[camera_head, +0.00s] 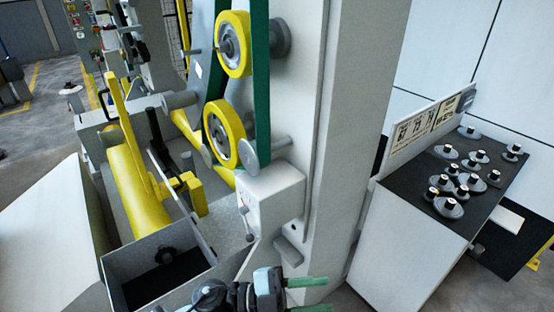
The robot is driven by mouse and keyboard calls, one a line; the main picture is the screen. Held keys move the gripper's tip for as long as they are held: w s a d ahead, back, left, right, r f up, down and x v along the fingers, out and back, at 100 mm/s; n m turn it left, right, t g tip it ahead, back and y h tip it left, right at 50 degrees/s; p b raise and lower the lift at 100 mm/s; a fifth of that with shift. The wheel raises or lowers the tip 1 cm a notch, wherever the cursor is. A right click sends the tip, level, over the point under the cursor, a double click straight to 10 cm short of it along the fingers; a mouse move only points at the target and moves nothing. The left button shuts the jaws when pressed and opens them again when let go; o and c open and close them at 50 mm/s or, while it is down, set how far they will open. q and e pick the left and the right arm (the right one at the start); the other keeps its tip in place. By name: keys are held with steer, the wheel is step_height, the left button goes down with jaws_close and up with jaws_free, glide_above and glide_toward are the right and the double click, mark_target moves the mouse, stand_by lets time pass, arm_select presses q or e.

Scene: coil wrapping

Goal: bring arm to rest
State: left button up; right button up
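My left gripper (329,295) is at the bottom middle of the head view, with its dark wrist and two green fingers pointing right. The fingers are apart with nothing visible between them, though the lower finger is partly cut off by the frame edge. The gripper shows in front of the floor and the base of the machine, below a white box with a small lever (270,205). My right gripper is not in view.
A wrapping machine with yellow wheels (234,44), a green belt (262,90) and a pale column (345,110) stands ahead. An open grey bin (140,248) is at left. A table (400,245) at right bears several metal pieces (447,207). Floor shows between machine and table.

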arm_select(q)
steer(key=a+f+n+t+y, duration=1.2)
steer(key=a+n+t, duration=0.35)
steer(key=n, duration=0.35)
steer(key=s+a+f+n+g+y, duration=0.2)
steer(key=s+a+f+g+y, duration=0.1)
steer(key=s+a+f, duration=0.2)
steer(key=s+a+f+n+g+y, duration=0.3)
steer(key=s+a+f, duration=0.3)
steer(key=s, duration=0.6)
step_height(320, 180, down, 3)
steer(key=shift+s+a+r+p, duration=0.1)
steer(key=shift+s+a+p, duration=0.15)
steer(key=shift+s+p, duration=0.1)
steer(key=shift+y, duration=0.3)
